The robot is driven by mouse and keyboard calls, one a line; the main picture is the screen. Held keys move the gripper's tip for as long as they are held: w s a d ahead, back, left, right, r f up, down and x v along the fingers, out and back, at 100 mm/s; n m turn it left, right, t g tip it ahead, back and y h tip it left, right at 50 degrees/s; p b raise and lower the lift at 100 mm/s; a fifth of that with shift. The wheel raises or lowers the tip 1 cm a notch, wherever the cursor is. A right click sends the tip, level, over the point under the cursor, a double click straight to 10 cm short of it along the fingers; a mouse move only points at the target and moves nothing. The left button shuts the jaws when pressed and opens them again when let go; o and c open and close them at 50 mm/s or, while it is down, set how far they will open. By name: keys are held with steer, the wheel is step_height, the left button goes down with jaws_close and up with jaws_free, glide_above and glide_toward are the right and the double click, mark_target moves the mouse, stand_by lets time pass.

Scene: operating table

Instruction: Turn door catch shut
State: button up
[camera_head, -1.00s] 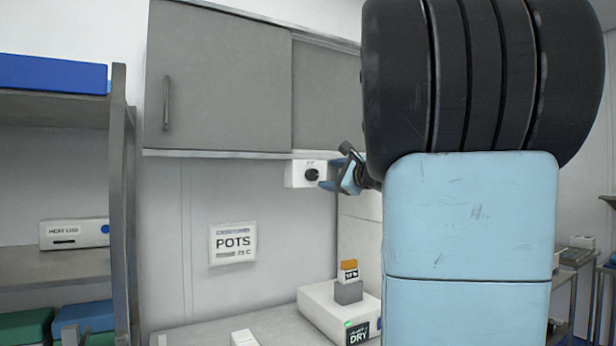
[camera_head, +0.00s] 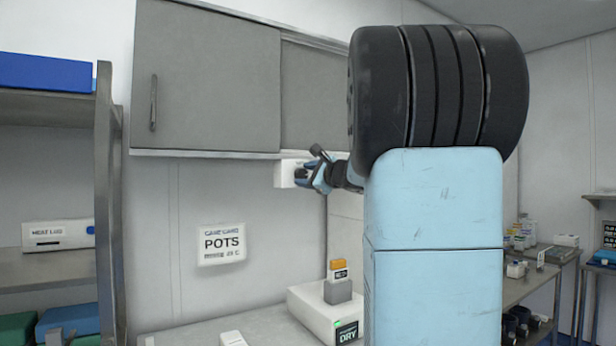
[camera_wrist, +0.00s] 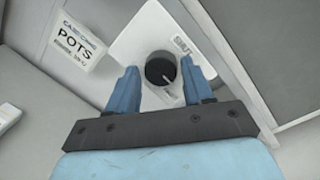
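The door catch is a round black knob (camera_wrist: 161,69) on a white box (camera_wrist: 138,38), seen close in the wrist view. In the head view the white box (camera_head: 284,173) sits under the grey wall cupboard, and my gripper hides much of the knob. My gripper (camera_wrist: 164,78) is open, with one blue finger on each side of the knob. I cannot tell whether the fingers touch it. In the head view my gripper (camera_head: 309,178) is at the box's right side. The cupboard's sliding door (camera_head: 207,80) has a vertical handle at its left.
A POTS sign (camera_head: 222,245) hangs on the wall below the cupboard. A white DRY unit (camera_head: 318,312) with a grey and orange block on top stands on the bench. A shelf rack (camera_head: 105,200) is at left. Stocked tables are at right.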

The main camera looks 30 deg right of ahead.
steer(key=c, duration=0.7)
steer(key=shift+n, duration=0.3)
steer(key=shift+a+f+n, duration=0.1)
steer(key=shift+n, duration=0.4)
steer(key=n, duration=0.3)
steer(key=shift+g, duration=0.3)
steer(key=n, duration=0.4)
steer(key=shift+a+n+h, duration=0.1)
steer(key=shift+n+h, duration=0.2)
steer(key=shift+h, duration=0.1)
steer(key=n, duration=0.4)
steer(key=shift+f+g+h, duration=0.1)
steer(key=shift+g+h, duration=0.2)
steer(key=shift+h, duration=0.1)
steer(key=shift+n+h, duration=0.3)
steer(key=shift+n, duration=1.3)
